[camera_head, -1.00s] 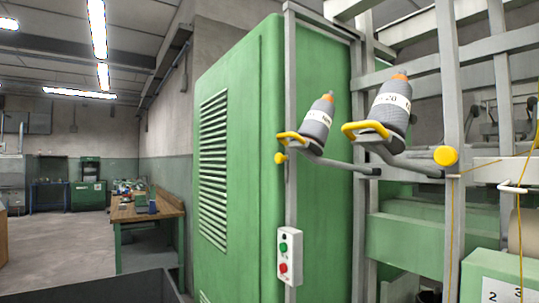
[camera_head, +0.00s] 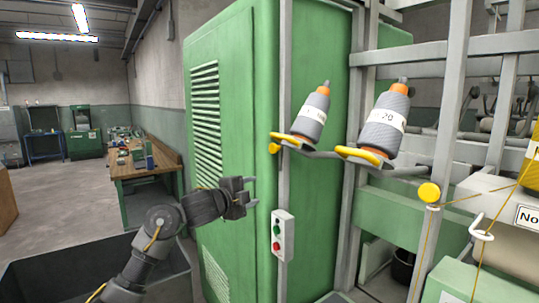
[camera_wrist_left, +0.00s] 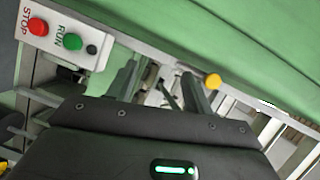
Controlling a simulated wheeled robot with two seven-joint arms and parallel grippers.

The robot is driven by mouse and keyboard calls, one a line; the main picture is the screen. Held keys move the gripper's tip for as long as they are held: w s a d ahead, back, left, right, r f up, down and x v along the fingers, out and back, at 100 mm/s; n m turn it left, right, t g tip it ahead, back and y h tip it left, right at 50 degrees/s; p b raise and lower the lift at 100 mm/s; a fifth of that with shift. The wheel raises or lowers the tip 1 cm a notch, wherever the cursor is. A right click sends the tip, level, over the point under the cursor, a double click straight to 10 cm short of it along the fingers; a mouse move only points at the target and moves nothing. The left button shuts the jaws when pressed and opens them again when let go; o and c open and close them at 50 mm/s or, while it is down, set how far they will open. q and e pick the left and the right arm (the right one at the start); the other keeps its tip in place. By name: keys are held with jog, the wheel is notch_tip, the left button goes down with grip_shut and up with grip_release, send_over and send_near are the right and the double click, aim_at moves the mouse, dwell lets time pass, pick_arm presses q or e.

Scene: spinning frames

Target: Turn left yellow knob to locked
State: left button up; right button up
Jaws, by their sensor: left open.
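The left yellow knob (camera_head: 274,148) sits on the grey post at the green cabinet's corner, below a yellow-ringed spool holder. A yellow knob, seemingly the same one, shows in the left wrist view (camera_wrist_left: 213,81), just beyond the fingers. A second yellow knob (camera_head: 429,192) is farther right on another post. My left gripper (camera_head: 250,191) is open and empty, below and slightly left of the left knob, not touching it. My right gripper is out of view. Whether the knob is at locked cannot be read.
A button box (camera_head: 283,235) with green and red buttons hangs on the post just right of my gripper; it also shows in the left wrist view (camera_wrist_left: 66,32). Grey yarn spools (camera_head: 312,115) lean above the knob. The green cabinet (camera_head: 228,120) stands behind my gripper. A workbench (camera_head: 150,170) is at left.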

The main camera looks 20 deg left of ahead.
pick_arm(q)
jog(key=m+t+p, duration=0.1)
jog(key=m, duration=0.1)
send_near(272, 149)
jog(key=s, duration=0.2)
jog(key=p+x, duration=0.1)
jog(key=x, duration=0.2)
jog(key=p+x, duration=0.1)
jog(key=x, duration=0.2)
jog(key=p+x, duration=0.2)
jog(key=x, duration=0.1)
jog(key=shift+w+a+r, duration=0.1)
jog(key=shift+w+a, duration=0.15)
jog(key=shift+a, duration=0.05)
jog(key=shift+w+d, duration=0.1)
jog(key=shift+w, duration=0.35)
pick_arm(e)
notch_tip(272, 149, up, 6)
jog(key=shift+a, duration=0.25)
